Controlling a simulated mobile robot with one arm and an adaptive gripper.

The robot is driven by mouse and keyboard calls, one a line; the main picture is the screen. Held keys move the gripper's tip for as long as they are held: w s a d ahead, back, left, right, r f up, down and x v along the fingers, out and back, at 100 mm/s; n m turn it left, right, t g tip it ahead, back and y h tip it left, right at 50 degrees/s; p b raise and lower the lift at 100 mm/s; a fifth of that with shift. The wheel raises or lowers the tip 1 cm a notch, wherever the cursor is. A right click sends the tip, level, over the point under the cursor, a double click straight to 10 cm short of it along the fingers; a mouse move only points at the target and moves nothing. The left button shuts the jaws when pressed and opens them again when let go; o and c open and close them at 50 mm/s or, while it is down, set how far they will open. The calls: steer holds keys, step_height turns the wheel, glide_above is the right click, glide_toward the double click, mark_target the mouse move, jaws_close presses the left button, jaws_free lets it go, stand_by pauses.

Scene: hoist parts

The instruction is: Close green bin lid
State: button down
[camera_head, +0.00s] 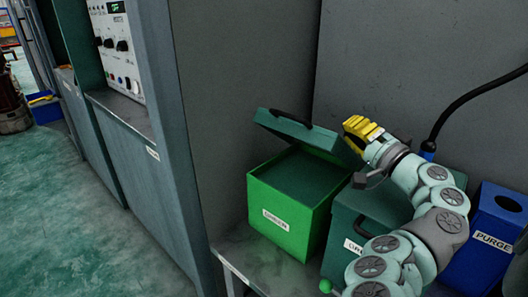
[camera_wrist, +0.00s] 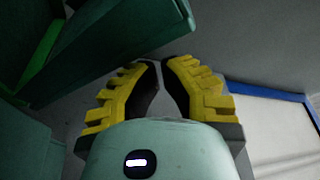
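The green bin (camera_head: 290,207) is bright green with a white label and stands on a grey bench in the head view. Its dark green lid (camera_head: 297,130), with a black handle, stands raised and tilted over the open bin. The lid (camera_wrist: 120,35) also shows as a dark slab at upper left in the wrist view, with a bright green strip of the bin (camera_wrist: 38,55) beyond it. My gripper (camera_head: 358,128) is beside the lid's right end; whether it touches the lid is unclear. Its yellow fingers (camera_wrist: 160,64) are nearly together, with a thin gap and nothing between them.
A dark green bin (camera_head: 342,225) with a partly hidden label stands right of the green bin, under my arm. A blue bin (camera_head: 487,245) marked PURGE stands farther right. A black hose (camera_head: 462,100) hangs behind. A grey wall panel (camera_head: 245,70) is close behind the lid.

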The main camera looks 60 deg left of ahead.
steer(key=shift+s+d+f, duration=0.15)
steer(key=shift+s+f, duration=0.2)
steer(key=shift+f, duration=0.05)
stand_by(0.4)
steer(key=d, duration=0.4)
steer(key=d+f, duration=0.1)
steer(key=d, duration=0.3)
steer(key=d+f, duration=0.1)
steer(key=d, duration=0.3)
steer(key=shift+s, duration=0.35)
steer(key=shift+r, duration=0.1)
